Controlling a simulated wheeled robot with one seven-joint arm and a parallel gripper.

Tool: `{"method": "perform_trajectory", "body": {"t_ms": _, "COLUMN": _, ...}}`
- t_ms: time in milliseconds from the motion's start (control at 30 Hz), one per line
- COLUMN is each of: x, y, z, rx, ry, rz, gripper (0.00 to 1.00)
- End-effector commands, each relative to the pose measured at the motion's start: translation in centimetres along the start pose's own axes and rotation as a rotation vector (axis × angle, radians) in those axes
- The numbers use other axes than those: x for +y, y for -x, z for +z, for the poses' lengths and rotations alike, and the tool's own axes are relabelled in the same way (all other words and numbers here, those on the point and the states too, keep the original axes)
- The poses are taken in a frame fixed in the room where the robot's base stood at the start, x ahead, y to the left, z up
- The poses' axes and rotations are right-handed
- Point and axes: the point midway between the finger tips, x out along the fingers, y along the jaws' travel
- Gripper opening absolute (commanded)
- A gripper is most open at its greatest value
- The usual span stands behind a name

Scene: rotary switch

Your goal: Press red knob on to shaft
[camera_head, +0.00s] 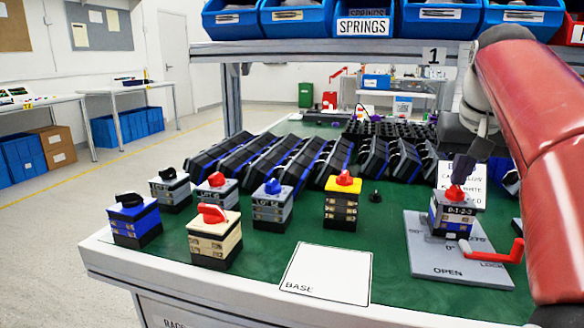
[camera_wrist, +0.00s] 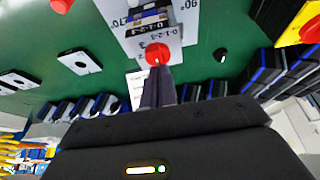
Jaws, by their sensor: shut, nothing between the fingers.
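The red knob (camera_head: 455,193) sits on top of the switch body (camera_head: 450,215), which stands in the grey fixture (camera_head: 440,262) at the right of the table. In the wrist view the red knob (camera_wrist: 157,53) is right at my fingertips, with the switch body (camera_wrist: 150,22) beyond it. My gripper (camera_head: 462,172) is above the knob, its fingers shut with nothing between them. The fingertips (camera_wrist: 157,72) appear to touch the knob or be very near it; I cannot tell which. The shaft is hidden by the knob.
The fixture has a red lever (camera_head: 492,252) at its right. Several assembled switches (camera_head: 272,200) stand at the left. A white BASE card (camera_head: 326,274) lies in front. A small black part (camera_head: 375,196) lies left of the fixture. Black racks (camera_head: 300,155) and blue bins (camera_head: 400,18) are behind.

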Motion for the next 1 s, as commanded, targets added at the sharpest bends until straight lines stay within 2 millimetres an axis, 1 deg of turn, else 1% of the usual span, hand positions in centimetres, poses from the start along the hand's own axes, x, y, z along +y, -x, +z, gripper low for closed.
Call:
{"method": "perform_trajectory", "body": {"t_ms": 33, "x": 0.0, "y": -0.4, "z": 0.1, "rx": -0.012, "ry": 0.000, "rz": 0.000, "gripper": 0.00}}
{"method": "perform_trajectory", "body": {"t_ms": 267, "x": 0.0, "y": -0.3, "z": 0.1, "rx": -0.016, "ry": 0.000, "rz": 0.000, "gripper": 0.00}}
{"method": "perform_trajectory", "body": {"t_ms": 833, "x": 0.0, "y": 3.9, "z": -1.7, "rx": -0.008, "ry": 0.000, "rz": 0.000, "gripper": 0.00}}
{"method": "perform_trajectory", "body": {"t_ms": 1000, "x": 0.0, "y": 4.5, "z": -1.9, "rx": -0.008, "ry": 0.000, "rz": 0.000, "gripper": 0.00}}
